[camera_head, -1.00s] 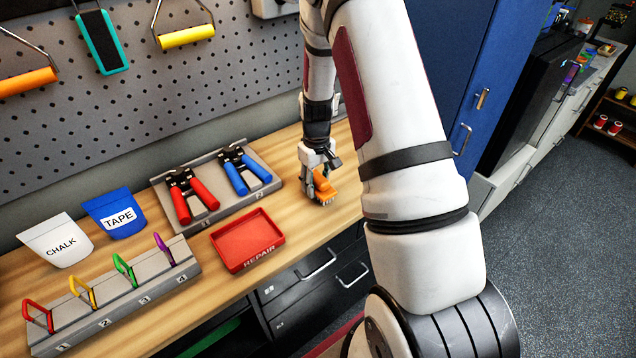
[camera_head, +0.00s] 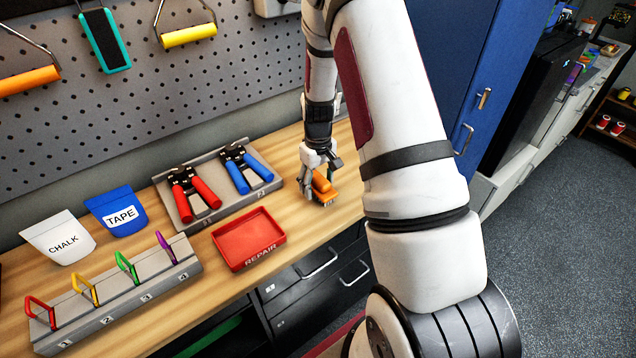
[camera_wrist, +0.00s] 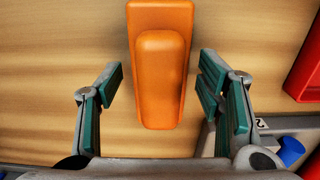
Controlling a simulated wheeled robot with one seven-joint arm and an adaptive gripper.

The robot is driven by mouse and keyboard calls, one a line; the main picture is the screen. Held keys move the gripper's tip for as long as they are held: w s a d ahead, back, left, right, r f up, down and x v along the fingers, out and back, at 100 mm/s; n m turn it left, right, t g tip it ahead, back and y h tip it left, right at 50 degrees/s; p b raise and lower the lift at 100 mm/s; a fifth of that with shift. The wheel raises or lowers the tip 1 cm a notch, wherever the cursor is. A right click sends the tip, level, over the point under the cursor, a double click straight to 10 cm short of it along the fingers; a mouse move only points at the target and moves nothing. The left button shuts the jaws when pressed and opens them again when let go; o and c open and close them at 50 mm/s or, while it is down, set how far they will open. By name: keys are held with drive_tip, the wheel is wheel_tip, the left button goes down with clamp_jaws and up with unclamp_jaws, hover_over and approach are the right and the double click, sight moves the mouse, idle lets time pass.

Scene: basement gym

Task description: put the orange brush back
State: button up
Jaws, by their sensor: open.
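The orange brush (camera_head: 322,187) lies on the wooden bench at the right end, beside the grey plier rack. In the wrist view the brush (camera_wrist: 160,70) shows its smooth orange handle on top, with its lower end between my fingers. My gripper (camera_head: 318,185) is open and points down over the brush. In the wrist view my gripper (camera_wrist: 160,95) has one teal-padded finger on each side of the brush, with a gap to both. On the pegboard (camera_head: 230,90) hang a teal-rimmed black tool (camera_head: 104,40), a yellow-handled one (camera_head: 187,36) and an orange-handled one (camera_head: 28,80).
Left of my gripper stands the grey rack (camera_head: 215,211) with red and blue pliers. A red REPAIR tray (camera_head: 248,240) lies in front of it. CHALK (camera_head: 58,238) and TAPE (camera_head: 117,211) bags and a numbered clip rack (camera_head: 125,300) are further left. A blue cabinet (camera_head: 450,60) rises behind my arm.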

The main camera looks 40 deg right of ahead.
sight(318, 176)
wheel_tip(318, 176, up, 11)
drive_tip(key=shift+f+b, duration=0.1)
drive_tip(key=shift+b, duration=0.8)
drive_tip(key=s+a+r+t, duration=0.1)
drive_tip(key=s+a+r, duration=0.2)
drive_tip(key=a+r, duration=0.35)
drive_tip(key=s+a+r+t, duration=0.2)
drive_tip(key=s+a+r, duration=0.15)
drive_tip(key=r, duration=0.65)
drive_tip(key=s+a+r+t, duration=0.1)
drive_tip(key=s+a+r, duration=0.2)
drive_tip(key=s, duration=0.4)
drive_tip(key=s+a+r+t, duration=0.1)
drive_tip(key=s+a+r, duration=0.2)
drive_tip(key=s+a, duration=0.2)
drive_tip(key=shift+s+r+t, duration=0.3)
drive_tip(key=shift+s, duration=1)
